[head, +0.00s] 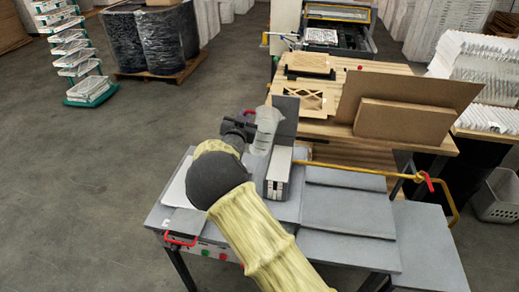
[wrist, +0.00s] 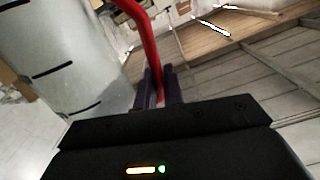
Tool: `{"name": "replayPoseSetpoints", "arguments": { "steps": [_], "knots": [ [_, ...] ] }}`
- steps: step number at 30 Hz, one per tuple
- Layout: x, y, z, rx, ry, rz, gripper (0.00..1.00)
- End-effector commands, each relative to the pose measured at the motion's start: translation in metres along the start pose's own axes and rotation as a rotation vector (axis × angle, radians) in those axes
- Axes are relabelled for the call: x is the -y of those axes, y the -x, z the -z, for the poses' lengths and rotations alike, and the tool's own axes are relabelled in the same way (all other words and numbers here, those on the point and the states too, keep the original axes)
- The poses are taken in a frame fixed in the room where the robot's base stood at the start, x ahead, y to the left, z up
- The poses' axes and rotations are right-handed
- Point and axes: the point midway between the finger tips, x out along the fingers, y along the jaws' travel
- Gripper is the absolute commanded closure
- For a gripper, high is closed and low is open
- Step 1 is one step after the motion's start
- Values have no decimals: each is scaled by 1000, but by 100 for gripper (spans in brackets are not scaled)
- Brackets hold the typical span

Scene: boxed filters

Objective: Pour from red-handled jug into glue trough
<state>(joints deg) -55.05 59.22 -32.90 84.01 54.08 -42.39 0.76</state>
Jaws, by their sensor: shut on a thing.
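The jug (head: 266,131) is a translucent, pale vessel above the grey machine table in the head view, leaning slightly. In the wrist view the jug (wrist: 75,50) fills the left side, with black marks on its wall. Its red handle (wrist: 143,40) runs down between the dark purple fingers of my gripper (wrist: 159,85), which is shut on it. In the head view my gripper (head: 238,128) is dark, left of the jug and partly hidden by my arm. I cannot clearly tell the glue trough; a narrow pale block (head: 279,172) stands just below the jug in the picture. The jug's contents are not clear.
A grey upright plate (head: 286,115) stands right beside the jug. A yellow rod (head: 365,168) crosses the grey machine table (head: 345,222) to the right. A wooden bench (head: 400,143) with brown boards lies behind. Open floor (head: 90,170) is at the left.

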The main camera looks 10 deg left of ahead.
Motion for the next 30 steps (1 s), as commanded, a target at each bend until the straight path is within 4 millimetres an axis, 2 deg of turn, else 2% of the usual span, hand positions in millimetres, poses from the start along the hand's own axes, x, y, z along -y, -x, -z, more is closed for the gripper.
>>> {"name": "replayPoseSetpoints", "arguments": {
  "steps": [14,30],
  "knots": [
    [1,0,2,-5,-7,1,100],
    [2,0,9,-6,-97,2,100]
  ]
}}
